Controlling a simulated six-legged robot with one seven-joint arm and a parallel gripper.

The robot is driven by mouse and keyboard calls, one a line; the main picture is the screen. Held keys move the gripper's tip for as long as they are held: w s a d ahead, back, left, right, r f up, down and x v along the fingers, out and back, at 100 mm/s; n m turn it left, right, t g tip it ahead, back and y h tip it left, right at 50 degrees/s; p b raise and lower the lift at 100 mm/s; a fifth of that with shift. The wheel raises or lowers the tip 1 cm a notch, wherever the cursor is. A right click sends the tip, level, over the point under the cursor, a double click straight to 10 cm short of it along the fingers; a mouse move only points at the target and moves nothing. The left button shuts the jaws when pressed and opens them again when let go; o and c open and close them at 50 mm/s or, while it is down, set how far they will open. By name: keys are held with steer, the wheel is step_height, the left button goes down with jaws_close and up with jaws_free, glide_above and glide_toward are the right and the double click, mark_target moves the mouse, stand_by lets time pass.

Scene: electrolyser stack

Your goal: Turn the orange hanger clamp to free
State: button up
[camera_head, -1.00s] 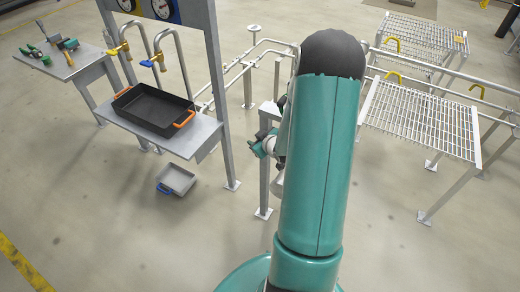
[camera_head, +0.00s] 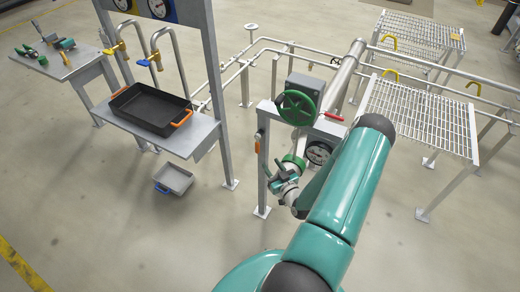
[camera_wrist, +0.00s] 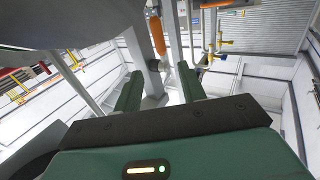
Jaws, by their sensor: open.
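The orange hanger clamp (camera_head: 258,144) is a small upright orange piece on the side of the grey post, under the green handwheel's level. In the wrist view the orange clamp (camera_wrist: 156,34) appears as an upright orange bar above and between my fingers, close to the grey post. My gripper (camera_head: 277,174) is right of the post and lower than the clamp, apart from it. In the wrist view my gripper (camera_wrist: 160,92) has its two green fingers spread, with nothing held between them.
A green handwheel (camera_head: 296,107), a round gauge (camera_head: 318,153) and a red lever (camera_head: 334,117) sit close above my gripper. A black tray (camera_head: 150,112) stands on a shelf at left. A grey bin (camera_head: 173,180) is on the floor. Grated platforms (camera_head: 420,115) stand at right.

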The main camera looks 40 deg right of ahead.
mark_target(257, 145)
steer(key=x, duration=1)
steer(key=shift+w, duration=0.3)
jaws_close()
